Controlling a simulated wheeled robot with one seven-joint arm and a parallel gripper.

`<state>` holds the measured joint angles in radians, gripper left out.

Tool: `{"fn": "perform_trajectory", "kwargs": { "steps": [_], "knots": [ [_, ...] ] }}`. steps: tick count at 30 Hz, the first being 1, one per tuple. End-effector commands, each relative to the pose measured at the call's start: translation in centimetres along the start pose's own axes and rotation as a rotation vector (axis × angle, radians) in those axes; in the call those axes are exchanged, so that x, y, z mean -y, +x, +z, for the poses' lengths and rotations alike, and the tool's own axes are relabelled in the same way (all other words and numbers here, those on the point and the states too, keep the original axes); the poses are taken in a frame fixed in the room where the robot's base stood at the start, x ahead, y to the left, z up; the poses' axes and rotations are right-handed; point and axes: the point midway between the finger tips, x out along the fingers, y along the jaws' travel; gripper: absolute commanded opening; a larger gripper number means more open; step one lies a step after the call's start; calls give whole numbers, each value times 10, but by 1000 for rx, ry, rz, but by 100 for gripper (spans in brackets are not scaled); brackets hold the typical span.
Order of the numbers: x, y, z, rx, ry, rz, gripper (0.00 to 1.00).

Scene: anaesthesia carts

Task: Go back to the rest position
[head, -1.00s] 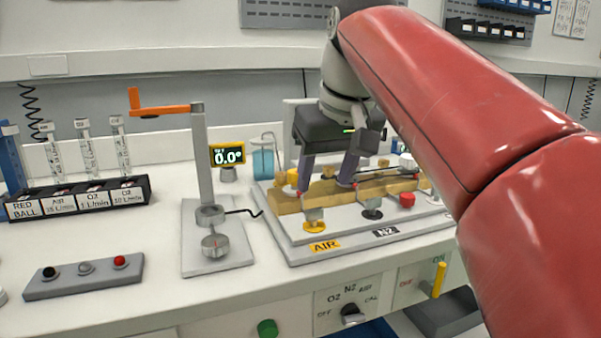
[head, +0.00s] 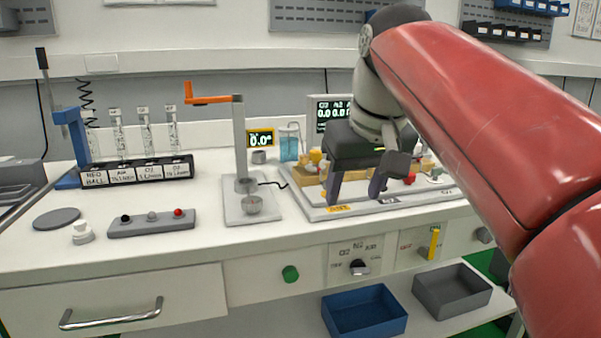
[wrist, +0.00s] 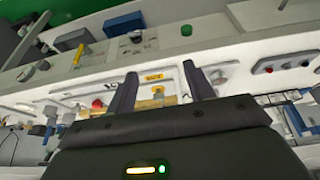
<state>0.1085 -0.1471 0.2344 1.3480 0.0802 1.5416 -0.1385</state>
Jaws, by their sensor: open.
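My gripper (head: 355,190) is open and empty, with its two dark fingers apart and pointing down. In the head view it hangs in front of the manifold board (head: 430,204) with the AIR label (head: 343,209). In the wrist view my gripper (wrist: 160,88) also shows open, with nothing between the fingers, and the yellow AIR label (wrist: 154,77) lies beyond the gap. My red arm comes in from the right and hides part of the board and the bench behind it.
A stand with an orange lever (head: 207,99) is left of the board. A rack of tubes (head: 136,173) and a button box (head: 151,223) stand further left. A blue bin (head: 364,312) and a grey bin (head: 452,292) sit below.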

Motion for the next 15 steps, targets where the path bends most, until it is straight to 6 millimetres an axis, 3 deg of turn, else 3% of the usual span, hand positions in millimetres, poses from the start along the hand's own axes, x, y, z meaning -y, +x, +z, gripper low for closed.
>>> {"fn": "perform_trajectory", "kwargs": {
  "steps": [8,11,15],
  "knots": [
    [-4,21,35,-11,48,40,53],
    [-7,34,55,-17,71,57,53],
    [-14,60,97,-33,120,84,53]
  ]
}}
